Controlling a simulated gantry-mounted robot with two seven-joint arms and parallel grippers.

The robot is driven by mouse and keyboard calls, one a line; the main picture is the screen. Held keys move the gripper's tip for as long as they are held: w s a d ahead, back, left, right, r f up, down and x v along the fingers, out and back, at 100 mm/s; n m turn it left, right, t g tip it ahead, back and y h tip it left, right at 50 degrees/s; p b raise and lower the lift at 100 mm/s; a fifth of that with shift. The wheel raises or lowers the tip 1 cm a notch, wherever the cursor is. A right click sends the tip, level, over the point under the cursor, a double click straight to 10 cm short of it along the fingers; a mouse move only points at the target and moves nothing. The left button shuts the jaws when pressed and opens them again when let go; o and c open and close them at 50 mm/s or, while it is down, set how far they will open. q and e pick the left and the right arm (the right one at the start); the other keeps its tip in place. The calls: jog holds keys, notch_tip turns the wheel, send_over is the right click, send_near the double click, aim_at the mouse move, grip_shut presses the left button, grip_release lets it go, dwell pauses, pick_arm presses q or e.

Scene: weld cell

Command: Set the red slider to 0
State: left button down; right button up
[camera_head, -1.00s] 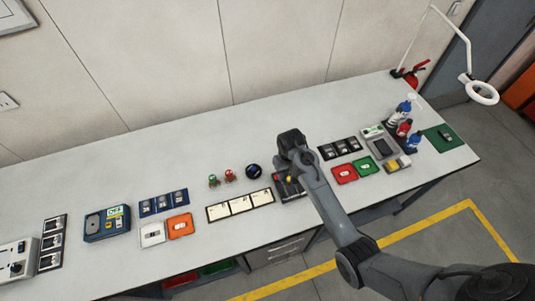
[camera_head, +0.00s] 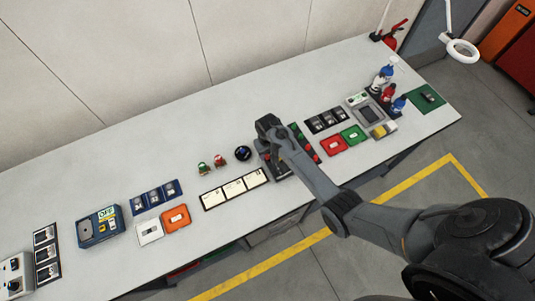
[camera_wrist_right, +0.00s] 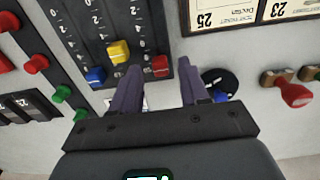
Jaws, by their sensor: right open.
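The dark slider panel (camera_wrist_right: 142,12) fills the upper middle of the right wrist view. It carries a red slider (camera_wrist_right: 161,66), a yellow slider (camera_wrist_right: 118,51) and a blue slider (camera_wrist_right: 96,76) on white scales that appear upside down. The red slider sits at the lower end of its slot in this view. My right gripper (camera_wrist_right: 160,78) is open, its fingers on either side of the red slider in the picture; contact cannot be told. In the head view my right gripper (camera_head: 268,127) is over the panel and hides much of it. My left gripper is out of view.
A panel with red and green buttons (camera_head: 305,143) stands right beside the slider panel. Label cards (camera_head: 234,189), a round black dial (camera_head: 243,153) and red and green knobs (camera_head: 219,160) are to the left. The bench behind is clear.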

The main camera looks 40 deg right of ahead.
jog(key=shift+f, duration=0.75)
grip_shut()
